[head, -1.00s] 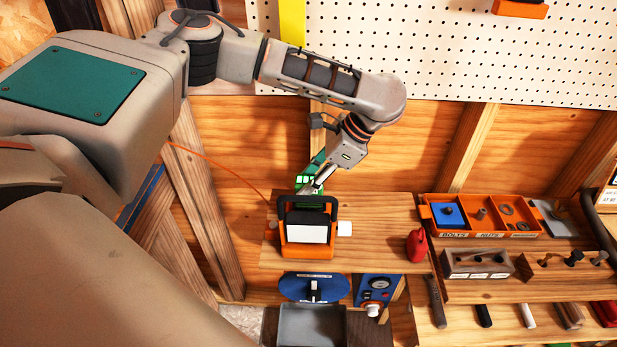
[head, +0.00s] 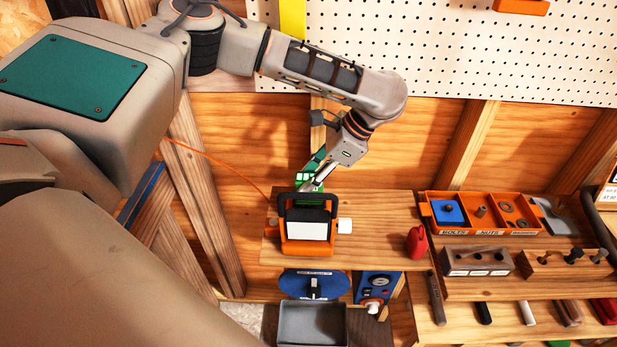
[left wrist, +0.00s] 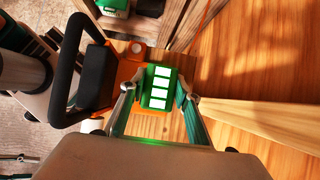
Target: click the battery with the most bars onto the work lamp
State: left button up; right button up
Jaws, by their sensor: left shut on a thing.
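The work lamp (head: 307,247) stands on the wooden bench, with an orange frame, a black handle and a white front panel. In the left wrist view the lamp (left wrist: 122,72) is at the left, its black handle beside my gripper. My left gripper (left wrist: 160,92) is shut on a green battery (left wrist: 159,72), whose face shows several white bars. In the head view this battery (head: 304,177) is just behind and above the lamp, partly hidden by the gripper. I cannot tell whether it touches the lamp.
Another green object (left wrist: 150,8) is at the top of the left wrist view. A red bottle (head: 417,243) stands right of the lamp. An orange parts tray (head: 460,232) and tool blocks fill the bench's right side. A grey bin (head: 312,325) is below the front edge.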

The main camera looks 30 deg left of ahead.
pick_arm(q)
jog(key=shift+f, duration=0.6)
jog(key=o, duration=1.3)
jog(key=v, duration=1.2)
jog(key=shift+f, duration=0.1)
